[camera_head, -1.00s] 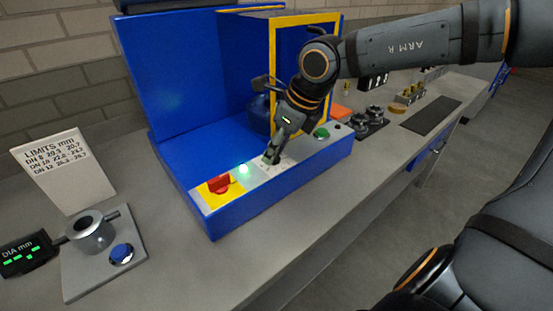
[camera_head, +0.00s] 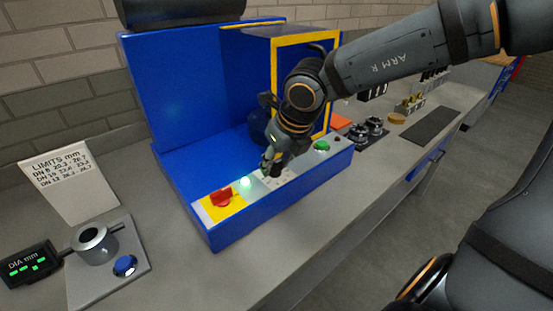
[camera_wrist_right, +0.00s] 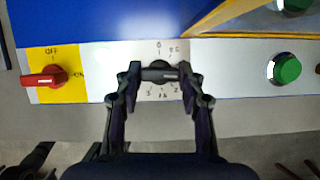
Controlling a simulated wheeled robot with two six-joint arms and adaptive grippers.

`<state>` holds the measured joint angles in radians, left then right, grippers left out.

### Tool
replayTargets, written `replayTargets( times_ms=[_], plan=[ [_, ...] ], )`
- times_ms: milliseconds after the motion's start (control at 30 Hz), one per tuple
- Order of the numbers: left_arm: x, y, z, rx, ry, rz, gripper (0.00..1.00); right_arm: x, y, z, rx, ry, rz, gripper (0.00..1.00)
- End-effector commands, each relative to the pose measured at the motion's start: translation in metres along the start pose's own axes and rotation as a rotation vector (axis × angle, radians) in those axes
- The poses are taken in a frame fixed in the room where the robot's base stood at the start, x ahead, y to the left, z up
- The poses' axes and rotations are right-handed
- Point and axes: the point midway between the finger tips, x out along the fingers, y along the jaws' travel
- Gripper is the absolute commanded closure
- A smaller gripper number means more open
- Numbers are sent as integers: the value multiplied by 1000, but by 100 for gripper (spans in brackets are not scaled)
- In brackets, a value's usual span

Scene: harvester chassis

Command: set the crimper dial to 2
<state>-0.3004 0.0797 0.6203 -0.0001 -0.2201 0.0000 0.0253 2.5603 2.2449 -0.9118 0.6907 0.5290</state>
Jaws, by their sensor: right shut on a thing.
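The crimper dial (camera_wrist_right: 160,74) is a small dark knob on the white strip of the blue crimper's front panel. Its bar lies about level in the right wrist view, with small printed marks around it; a 0 is above it, and the others are hard to read. My right gripper (camera_wrist_right: 161,75) is shut on the dial, one finger at each end of the bar. In the head view my right gripper (camera_head: 270,168) reaches down to the panel and hides most of the dial. My left gripper is not in view.
The blue crimper (camera_head: 225,235) also carries a red OFF/ON switch (camera_head: 221,196) on a yellow plate, a lit green lamp (camera_head: 246,183) and a green button (camera_head: 321,145). A gauge (camera_head: 95,244), limits card (camera_head: 68,187) and DIA display (camera_head: 32,264) stand at left.

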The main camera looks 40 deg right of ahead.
Motion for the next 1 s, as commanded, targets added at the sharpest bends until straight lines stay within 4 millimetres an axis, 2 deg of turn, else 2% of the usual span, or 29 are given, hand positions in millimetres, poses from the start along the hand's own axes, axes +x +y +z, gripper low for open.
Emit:
replayTargets(
  times_ms=[233, 267, 433, 767, 1000],
  plan=[
    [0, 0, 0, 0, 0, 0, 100, 0, 0, 1, 0, -2, 1, 92],
    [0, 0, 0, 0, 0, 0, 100, 0, 0, 1, 0, -2, 1, 59],
    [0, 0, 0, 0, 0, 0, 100, 0, 0, 0, -1, -2, 1, 38],
    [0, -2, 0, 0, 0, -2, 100, -4, 0, 1, -1, -3, 0, 38],
    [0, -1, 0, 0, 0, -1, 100, -47, 0, 2, 0, -8, 0, 38]
  ],
)
